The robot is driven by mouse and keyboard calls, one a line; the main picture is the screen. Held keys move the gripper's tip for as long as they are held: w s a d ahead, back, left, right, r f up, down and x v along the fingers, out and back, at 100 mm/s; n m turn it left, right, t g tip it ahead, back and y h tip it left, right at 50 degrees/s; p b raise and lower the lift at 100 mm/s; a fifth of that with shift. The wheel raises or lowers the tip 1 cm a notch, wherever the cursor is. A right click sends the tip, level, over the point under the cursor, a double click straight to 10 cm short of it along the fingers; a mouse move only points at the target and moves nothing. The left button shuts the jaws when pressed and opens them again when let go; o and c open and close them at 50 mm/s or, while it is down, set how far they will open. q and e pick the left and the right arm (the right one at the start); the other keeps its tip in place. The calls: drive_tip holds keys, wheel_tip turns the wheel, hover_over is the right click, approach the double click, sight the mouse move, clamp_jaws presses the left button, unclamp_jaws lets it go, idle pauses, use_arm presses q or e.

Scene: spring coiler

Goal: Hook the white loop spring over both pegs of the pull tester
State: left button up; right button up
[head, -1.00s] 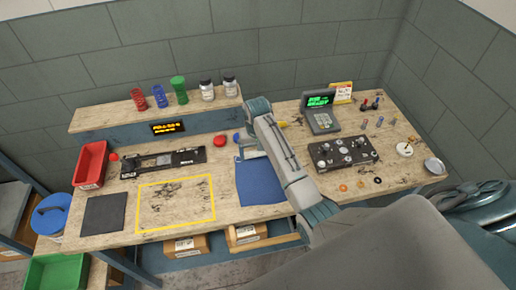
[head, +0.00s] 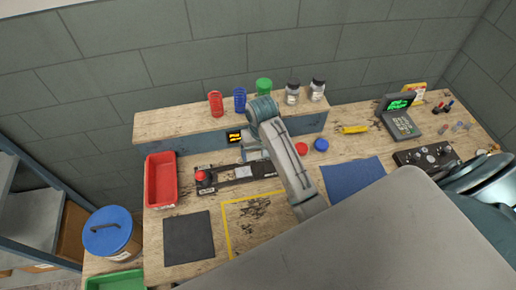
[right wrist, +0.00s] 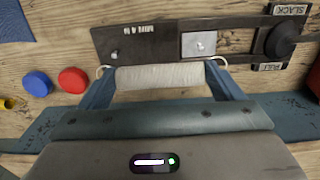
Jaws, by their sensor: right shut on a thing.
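The white loop spring (right wrist: 160,77) lies crosswise in my right gripper (right wrist: 162,82), which is shut on it. A wire loop sticks out at each end in the right wrist view. The pull tester (head: 228,180) is a long dark plate with a red knob at its left end in the head view. In the right wrist view the tester (right wrist: 140,42) lies just beyond the spring. One small peg (right wrist: 199,47) shows on its pale block and another (right wrist: 114,55) on the dark plate. The loops appear apart from both pegs. My left gripper is not in view.
A red button (right wrist: 73,80) and a blue button (right wrist: 37,84) lie beside the tester. A red bin (head: 161,180) stands to its left. Behind it is a raised shelf (head: 180,125) with coloured springs and jars. A blue mat (head: 352,178) lies to the right.

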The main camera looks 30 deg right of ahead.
drive_tip(key=shift+s+d+f, duration=0.25)
drive_tip(key=shift+s, duration=0.1)
drive_tip(key=shift+f, duration=0.2)
drive_tip(key=shift+w+a+f, duration=0.1)
drive_tip(key=shift+f, duration=1.4)
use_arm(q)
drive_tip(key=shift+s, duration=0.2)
use_arm(e)
drive_tip(key=shift+f, duration=1.15)
drive_tip(key=shift+f, duration=0.1)
